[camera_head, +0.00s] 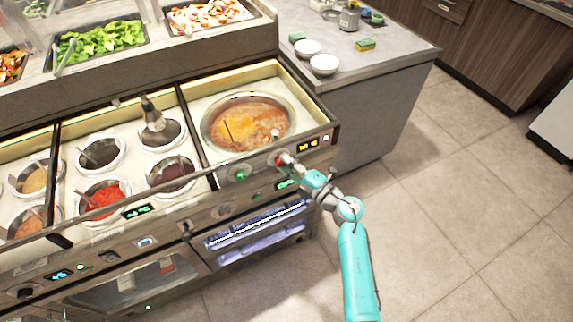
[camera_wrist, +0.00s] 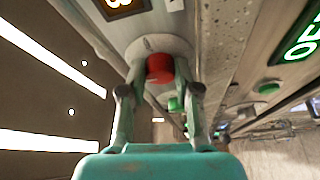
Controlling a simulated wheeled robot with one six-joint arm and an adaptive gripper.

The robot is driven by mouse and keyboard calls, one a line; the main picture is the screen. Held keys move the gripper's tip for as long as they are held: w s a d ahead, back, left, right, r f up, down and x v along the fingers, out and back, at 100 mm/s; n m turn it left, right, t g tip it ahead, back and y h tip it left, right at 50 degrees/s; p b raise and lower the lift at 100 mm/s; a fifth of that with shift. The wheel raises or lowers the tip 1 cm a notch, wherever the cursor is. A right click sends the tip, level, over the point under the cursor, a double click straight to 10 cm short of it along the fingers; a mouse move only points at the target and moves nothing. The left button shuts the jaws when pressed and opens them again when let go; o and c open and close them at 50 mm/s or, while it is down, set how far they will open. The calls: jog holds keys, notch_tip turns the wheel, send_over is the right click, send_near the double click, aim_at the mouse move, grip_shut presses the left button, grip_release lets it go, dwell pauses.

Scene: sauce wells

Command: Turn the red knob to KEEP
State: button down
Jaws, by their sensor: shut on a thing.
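The red knob (camera_wrist: 160,68) sits on a round pale dial plate (camera_wrist: 150,46) on the counter's front panel. In the wrist view my gripper (camera_wrist: 160,88) has one finger on each side of the red knob, shut on it. In the head view the red knob (camera_head: 283,159) shows at the right end of the panel, with my gripper (camera_head: 296,168) reaching it from the lower right. The KEEP mark cannot be read in either view.
A green knob (camera_head: 240,174) is left of the red one on the same panel. A soup pot (camera_head: 207,135) is sunk in the counter behind it. Lit displays (camera_head: 307,143) sit close by. Sauce wells (camera_head: 118,163) lie to the left. The floor (camera_head: 455,215) at right is clear.

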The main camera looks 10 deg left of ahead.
jog(key=shift+n, duration=0.3)
jog(key=c, duration=0.8)
grip_release()
jog(key=shift+a, duration=0.1)
